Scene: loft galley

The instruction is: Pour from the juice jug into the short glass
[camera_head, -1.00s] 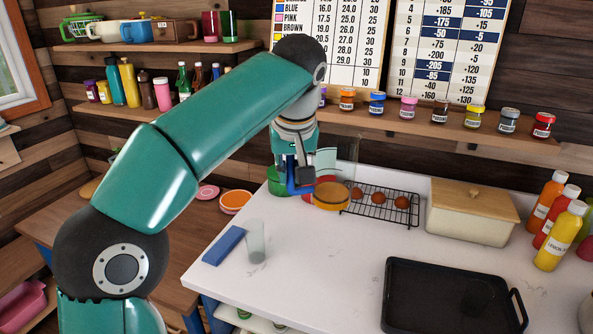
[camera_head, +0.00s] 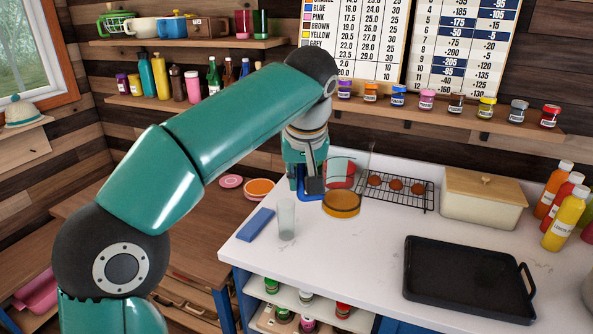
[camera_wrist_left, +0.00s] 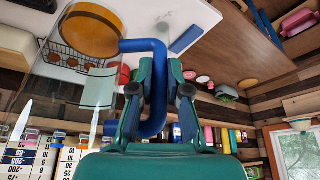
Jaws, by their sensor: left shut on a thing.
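The juice jug is clear with a blue handle, and amber juice (camera_head: 341,204) lies in its bottom. My left gripper (camera_head: 309,186) is shut on the blue handle. The left wrist view shows the handle (camera_wrist_left: 156,90) between the fingers and the juice (camera_wrist_left: 92,30) beyond. The jug looks about upright; I cannot tell if it clears the counter. The short glass (camera_head: 287,221) is pale, translucent and upright on the white counter, left of and slightly nearer than the jug. It looks empty. My right gripper is not in view.
A blue block (camera_head: 255,224) lies left of the glass. A red item (camera_head: 340,173) and a wire rack (camera_head: 408,199) with brown balls are behind the jug. A cream bin (camera_head: 482,204), black tray (camera_head: 468,281) and sauce bottles stand to the right. The counter's front middle is clear.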

